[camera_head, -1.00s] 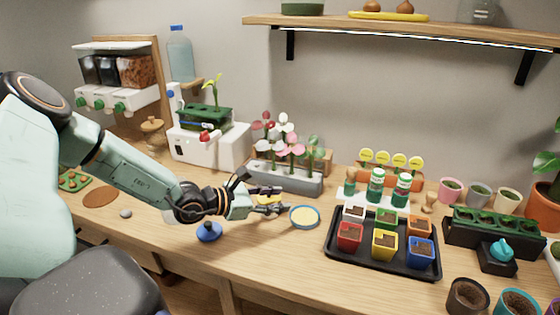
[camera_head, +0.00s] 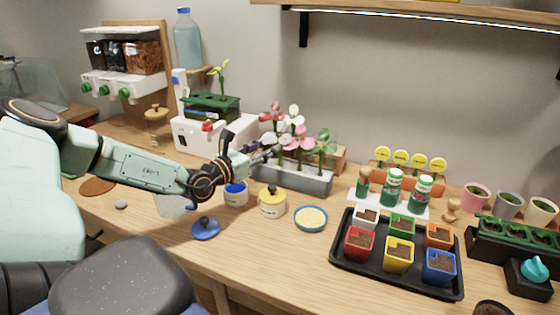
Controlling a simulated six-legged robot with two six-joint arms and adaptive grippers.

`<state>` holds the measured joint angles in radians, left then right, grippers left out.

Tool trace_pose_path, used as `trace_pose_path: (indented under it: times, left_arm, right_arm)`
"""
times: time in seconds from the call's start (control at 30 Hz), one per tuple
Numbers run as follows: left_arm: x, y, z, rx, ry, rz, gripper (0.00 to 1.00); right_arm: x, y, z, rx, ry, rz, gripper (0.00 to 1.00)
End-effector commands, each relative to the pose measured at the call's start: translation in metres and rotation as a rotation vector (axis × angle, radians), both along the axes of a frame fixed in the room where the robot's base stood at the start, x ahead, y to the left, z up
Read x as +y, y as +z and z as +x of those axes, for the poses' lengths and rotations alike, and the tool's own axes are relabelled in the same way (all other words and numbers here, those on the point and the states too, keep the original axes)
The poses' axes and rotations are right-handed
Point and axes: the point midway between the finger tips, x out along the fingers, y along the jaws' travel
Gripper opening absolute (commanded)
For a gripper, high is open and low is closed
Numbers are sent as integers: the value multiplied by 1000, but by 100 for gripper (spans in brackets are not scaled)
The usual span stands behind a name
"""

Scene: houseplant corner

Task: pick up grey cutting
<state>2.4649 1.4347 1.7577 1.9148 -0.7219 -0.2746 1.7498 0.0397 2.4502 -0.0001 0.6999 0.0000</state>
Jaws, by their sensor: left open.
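A grey trough (camera_head: 300,177) stands on the bench near the wall, holding several upright cuttings with pink, white and green heads. A white-headed cutting (camera_head: 293,111) and a pink one (camera_head: 298,146) show clearly. I cannot tell which cutting is the grey one; no clearly grey head shows. My left gripper (camera_head: 266,151) is open and empty, just in front of the left end of the trough, at the height of the cutting heads. Its fingers overlap the left cuttings in the picture, and I cannot tell whether they touch. My right gripper is out of view.
A white machine (camera_head: 200,141) stands left of the trough. A black tray (camera_head: 345,255) of coloured pots is right.

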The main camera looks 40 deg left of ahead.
Motion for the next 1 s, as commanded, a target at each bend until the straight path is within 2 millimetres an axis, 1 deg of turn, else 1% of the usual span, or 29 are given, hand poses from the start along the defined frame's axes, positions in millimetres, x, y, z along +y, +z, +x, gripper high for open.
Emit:
trace_pose_path:
  times: [0.23, 0.5, 0.7, 0.83, 1.0]
  left_arm:
    - [-2, -2, 10, 2, -3, 5, 42]
    - [-3, -7, 37, 4, -5, 7, 42]
    - [-2, -6, 55, 4, -3, 5, 42]
    - [-2, -4, 59, 2, -2, 3, 42]
    - [-2, -3, 60, 1, -1, 1, 42]
  right_arm:
    - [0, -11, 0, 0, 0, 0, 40]
    - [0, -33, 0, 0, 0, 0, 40]
    - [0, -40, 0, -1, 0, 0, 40]
    - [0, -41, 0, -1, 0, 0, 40]
    - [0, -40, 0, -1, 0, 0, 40]
